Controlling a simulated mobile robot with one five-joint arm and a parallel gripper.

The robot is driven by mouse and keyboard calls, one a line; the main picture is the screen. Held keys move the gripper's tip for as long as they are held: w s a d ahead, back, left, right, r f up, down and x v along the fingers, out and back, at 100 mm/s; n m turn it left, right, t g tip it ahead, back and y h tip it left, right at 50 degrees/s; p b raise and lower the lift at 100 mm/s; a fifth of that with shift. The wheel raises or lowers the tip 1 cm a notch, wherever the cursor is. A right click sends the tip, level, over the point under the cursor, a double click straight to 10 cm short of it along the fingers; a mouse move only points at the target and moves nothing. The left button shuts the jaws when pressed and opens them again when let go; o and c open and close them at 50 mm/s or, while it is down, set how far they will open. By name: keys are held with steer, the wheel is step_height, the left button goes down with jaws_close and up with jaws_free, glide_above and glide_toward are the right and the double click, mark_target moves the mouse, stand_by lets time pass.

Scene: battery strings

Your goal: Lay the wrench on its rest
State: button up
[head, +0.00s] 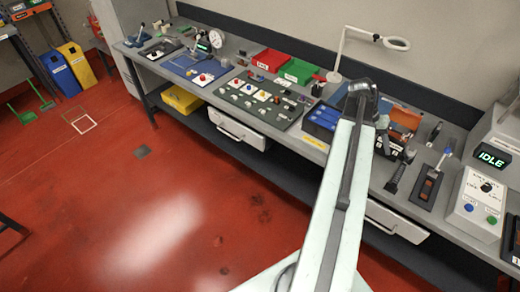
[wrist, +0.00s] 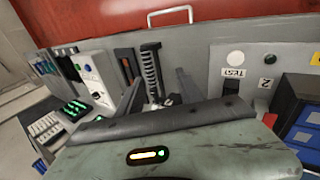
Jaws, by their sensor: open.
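A dark tool with a ribbed handle (wrist: 151,72), which looks like the wrench, stands out between my fingers in the wrist view. In the head view its dark handle (head: 399,173) lies near the bench's front edge. My gripper (wrist: 160,90) is open, with one finger on each side of the tool and no clear contact. The tool's lower end is hidden behind my gripper body. In the head view my arm covers part of this area, and my fingertips cannot be made out. I cannot tell which fixture is the wrench's rest.
Right of the handle are a dark holder with an orange-red insert (head: 430,187) and a grey control box (head: 476,200) with coloured buttons. An orange box (head: 404,116) and blue bins (head: 321,118) stand close by.

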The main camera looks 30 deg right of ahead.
steer(key=w+a+f+n+t, duration=0.1)
steer(key=w+a+n+t, duration=0.15)
steer(key=w+a, duration=0.8)
steer(key=w+a+f+n+t, duration=0.15)
steer(key=w+a+n, duration=0.25)
steer(key=w+a, duration=0.6)
steer(key=w+a+n+y, duration=0.1)
steer(key=w+a+n, duration=0.2)
steer(key=a, duration=1.3)
steer(key=w+a+f+n+t+y, duration=0.1)
steer(key=w+a+n+y, duration=0.1)
steer(key=a, duration=1.4)
steer(key=shift+w+a+n+t, duration=0.3)
steer(key=shift+w+a+n, duration=0.15)
steer(key=shift+n, duration=0.3)
